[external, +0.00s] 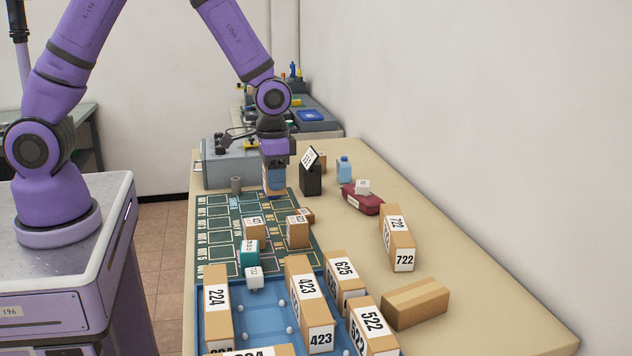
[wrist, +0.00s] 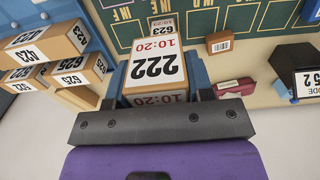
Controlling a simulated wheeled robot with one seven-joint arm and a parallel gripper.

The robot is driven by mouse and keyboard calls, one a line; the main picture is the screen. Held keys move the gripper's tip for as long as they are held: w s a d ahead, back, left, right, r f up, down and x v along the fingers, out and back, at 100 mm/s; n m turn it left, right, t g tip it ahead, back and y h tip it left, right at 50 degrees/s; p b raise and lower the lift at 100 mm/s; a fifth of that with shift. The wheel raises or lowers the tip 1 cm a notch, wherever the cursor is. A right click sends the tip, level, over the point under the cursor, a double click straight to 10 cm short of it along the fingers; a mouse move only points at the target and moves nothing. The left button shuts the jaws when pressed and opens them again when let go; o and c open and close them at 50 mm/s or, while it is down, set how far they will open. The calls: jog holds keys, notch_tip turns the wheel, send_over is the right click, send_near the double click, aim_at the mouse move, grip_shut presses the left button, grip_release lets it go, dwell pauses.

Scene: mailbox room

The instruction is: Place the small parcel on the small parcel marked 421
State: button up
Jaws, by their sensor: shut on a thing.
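My gripper (external: 273,182) is shut on a small brown parcel (wrist: 155,68) labelled 222 and 10:20, and holds it over the far part of the green mat. In the wrist view the parcel sits between the blue fingers of my gripper (wrist: 157,85). Two small brown parcels stand on the mat, one at the left (external: 255,229) and one at the right (external: 298,233); their numbers are too small to read. A parcel (wrist: 164,22) reading 623 shows just beyond the held one in the wrist view. I cannot make out a 421 label.
A blue tray (external: 245,325) with long parcels 224, 423, 625 and 522 is in front. A teal box (external: 249,252) and white cube (external: 254,278) stand near it. A black box (external: 311,178), blue bottle (external: 344,170), red case (external: 361,202) and parcel 722 (external: 397,238) are right.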

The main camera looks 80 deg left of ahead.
send_near(254, 221)
jog(key=shift+f, duration=2.95)
jog(key=shift+f, duration=0.15)
jog(key=o, duration=1)
jog(key=shift+c, duration=0.2)
